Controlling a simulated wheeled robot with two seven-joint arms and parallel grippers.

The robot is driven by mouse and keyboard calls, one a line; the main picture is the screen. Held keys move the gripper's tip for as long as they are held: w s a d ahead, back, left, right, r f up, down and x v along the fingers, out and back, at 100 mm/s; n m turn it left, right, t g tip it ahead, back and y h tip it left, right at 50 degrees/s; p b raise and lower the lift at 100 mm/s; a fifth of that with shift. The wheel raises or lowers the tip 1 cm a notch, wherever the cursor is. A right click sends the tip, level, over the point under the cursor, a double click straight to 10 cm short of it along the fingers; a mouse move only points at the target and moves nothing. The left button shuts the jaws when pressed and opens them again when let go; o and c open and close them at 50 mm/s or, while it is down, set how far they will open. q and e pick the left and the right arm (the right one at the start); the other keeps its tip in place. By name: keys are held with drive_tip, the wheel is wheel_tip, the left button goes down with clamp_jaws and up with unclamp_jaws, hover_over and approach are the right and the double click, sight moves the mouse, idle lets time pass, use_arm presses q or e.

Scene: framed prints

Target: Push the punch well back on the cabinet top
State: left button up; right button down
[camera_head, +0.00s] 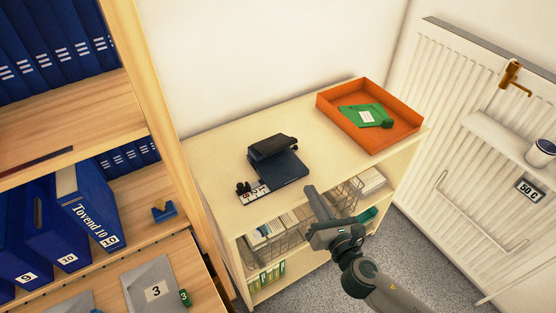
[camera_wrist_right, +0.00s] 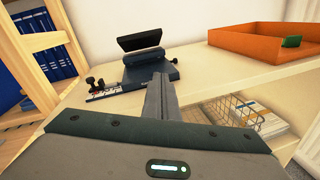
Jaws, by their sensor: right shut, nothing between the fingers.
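The punch (camera_head: 277,168) is a dark blue hole punch with a black lever and a light ruled strip at its left. It sits on the cream cabinet top (camera_head: 222,157), left of its middle, with bare top behind it. It also shows in the right wrist view (camera_wrist_right: 150,72), straight ahead of the fingers. My right gripper (camera_head: 309,191) is shut and empty at the front edge of the cabinet, just in front of the punch. In the wrist view its fingertips (camera_wrist_right: 158,78) overlap the punch's front edge; I cannot tell whether they touch. My left gripper is not in view.
An orange tray (camera_head: 328,108) with a green item (camera_head: 362,116) stands on the cabinet top at the right. Wire baskets (camera_head: 337,200) with papers sit on the shelf below. A wooden shelf (camera_head: 150,100) with blue binders is at left; a white radiator (camera_head: 450,90) is at right.

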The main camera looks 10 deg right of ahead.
sight(278, 167)
drive_tip(key=n+y, duration=0.1)
drive_tip(key=a+n, duration=0.1)
drive_tip(key=n, duration=0.1)
drive_tip(key=a+n+y, duration=0.1)
drive_tip(key=n, duration=0.1)
drive_tip(key=shift+a+r+y, duration=0.25)
drive_tip(key=shift+r+y, duration=0.05)
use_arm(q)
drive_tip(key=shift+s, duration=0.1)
use_arm(e)
drive_tip(key=shift+w, duration=0.2)
